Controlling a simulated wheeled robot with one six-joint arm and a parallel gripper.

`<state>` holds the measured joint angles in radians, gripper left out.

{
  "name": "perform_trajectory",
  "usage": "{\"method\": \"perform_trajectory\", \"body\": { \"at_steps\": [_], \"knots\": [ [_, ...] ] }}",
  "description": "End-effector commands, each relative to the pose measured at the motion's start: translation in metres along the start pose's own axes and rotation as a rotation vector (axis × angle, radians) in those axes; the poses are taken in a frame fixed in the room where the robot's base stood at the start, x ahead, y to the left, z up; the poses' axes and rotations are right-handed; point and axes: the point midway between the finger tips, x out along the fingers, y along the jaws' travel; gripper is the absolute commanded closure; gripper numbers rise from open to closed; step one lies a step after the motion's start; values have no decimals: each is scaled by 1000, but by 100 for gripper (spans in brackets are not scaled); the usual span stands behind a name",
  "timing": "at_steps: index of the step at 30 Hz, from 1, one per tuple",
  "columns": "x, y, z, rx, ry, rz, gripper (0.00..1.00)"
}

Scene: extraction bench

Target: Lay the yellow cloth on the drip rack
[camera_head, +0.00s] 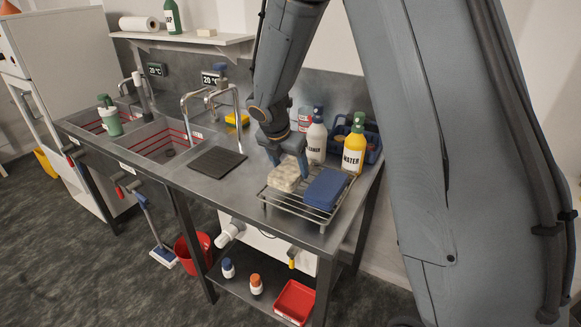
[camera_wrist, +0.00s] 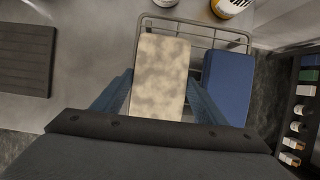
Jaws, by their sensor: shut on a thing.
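The yellow cloth (camera_head: 284,178) looks like a folded, pale, mottled block. It is over the left part of the wire drip rack (camera_head: 310,215); I cannot tell whether it touches the wires. My gripper (camera_head: 287,153) points down and is shut on the cloth. In the wrist view the cloth (camera_wrist: 160,72) lies between the two blue fingers of my gripper (camera_wrist: 155,95), and its near end is hidden by the gripper body. A blue block (camera_head: 325,188) lies on the rack's right part, beside the cloth; it also shows in the wrist view (camera_wrist: 228,85).
A cleaner bottle (camera_head: 316,140) and a yellow water bottle (camera_head: 354,150) stand close behind the rack, with a blue caddy (camera_head: 372,143) beside them. A dark ribbed mat (camera_head: 217,160) lies left of the rack. A bright yellow item (camera_head: 238,118) lies by the tap. Bare steel separates mat and rack.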

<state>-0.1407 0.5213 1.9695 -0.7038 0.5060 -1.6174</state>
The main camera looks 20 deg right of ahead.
Motion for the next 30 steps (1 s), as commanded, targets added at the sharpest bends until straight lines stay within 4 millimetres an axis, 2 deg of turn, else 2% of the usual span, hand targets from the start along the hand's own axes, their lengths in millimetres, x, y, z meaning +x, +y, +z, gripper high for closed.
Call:
{"method": "perform_trajectory", "body": {
  "at_steps": [3,13,14,17,26,30],
  "knots": [
    [7,0,-2,1,0,0,52],
    [10,0,-3,1,0,1,52],
    [10,0,-3,1,0,1,32],
    [9,0,-3,2,0,1,16],
    [8,0,-3,2,0,1,15],
    [1,0,-2,2,-2,3,15]
  ]
}}
